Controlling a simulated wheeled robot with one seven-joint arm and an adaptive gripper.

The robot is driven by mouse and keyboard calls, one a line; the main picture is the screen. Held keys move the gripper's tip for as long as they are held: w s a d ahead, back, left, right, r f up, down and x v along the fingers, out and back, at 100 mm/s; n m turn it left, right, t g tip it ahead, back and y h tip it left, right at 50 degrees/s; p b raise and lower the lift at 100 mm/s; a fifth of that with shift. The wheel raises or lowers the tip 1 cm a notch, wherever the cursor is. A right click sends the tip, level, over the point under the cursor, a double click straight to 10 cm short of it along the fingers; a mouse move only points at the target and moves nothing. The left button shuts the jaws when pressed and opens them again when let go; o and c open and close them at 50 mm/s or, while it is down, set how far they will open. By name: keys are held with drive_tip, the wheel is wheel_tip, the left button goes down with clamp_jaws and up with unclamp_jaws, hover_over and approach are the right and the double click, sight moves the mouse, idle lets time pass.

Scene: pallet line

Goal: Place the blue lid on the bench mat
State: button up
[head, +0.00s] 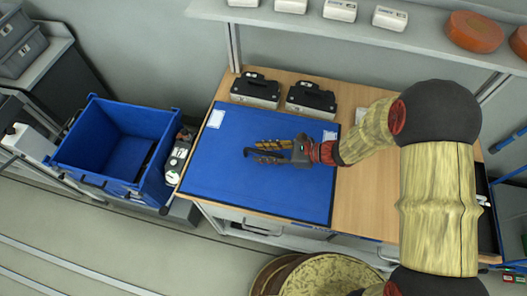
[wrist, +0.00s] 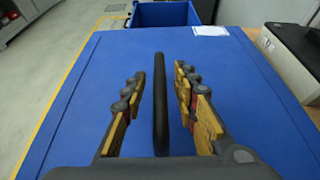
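A large flat blue panel (head: 225,165) lies on the wooden bench, with white labels near its upper corners. It fills the wrist view (wrist: 90,75). I cannot tell a separate blue lid and bench mat apart; the panel may be either, or one over the other. A dark upright bar (wrist: 160,105), perhaps a handle, stands over the panel between my fingers. My gripper (head: 258,152) is low over the panel's middle, pointing left. In the wrist view its fingers (wrist: 160,75) are spread on both sides of the bar, with gaps showing. The panel's contact with the bench is unclear.
An open blue crate (head: 81,141) stands left of the bench, with a grey and white device (head: 180,155) between them. Two black and white devices (head: 255,88) (head: 311,99) sit behind the panel. A shelf (head: 440,42) overhangs the back. Bare wood (head: 370,205) lies right of the panel.

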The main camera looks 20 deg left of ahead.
drive_tip(key=p+v, duration=0.2)
drive_tip(key=v, duration=1)
drive_tip(key=s+d+r+n+t+h, duration=0.2)
drive_tip(key=s+d+r+n+h, duration=0.2)
drive_tip(key=d+r, duration=0.4)
drive_tip(key=s+d+r+n+t+h, duration=0.2)
drive_tip(key=s+d+r+n+h, duration=0.2)
drive_tip(key=d+r+n, duration=0.3)
drive_tip(key=s+d+r+n+t+h, duration=0.3)
drive_tip(key=s+d+r+n+h, duration=0.2)
drive_tip(key=d+r, duration=0.3)
wheel_tip(320, 180, up, 3)
drive_tip(key=shift+d+n, duration=0.4)
drive_tip(key=shift+f, duration=0.1)
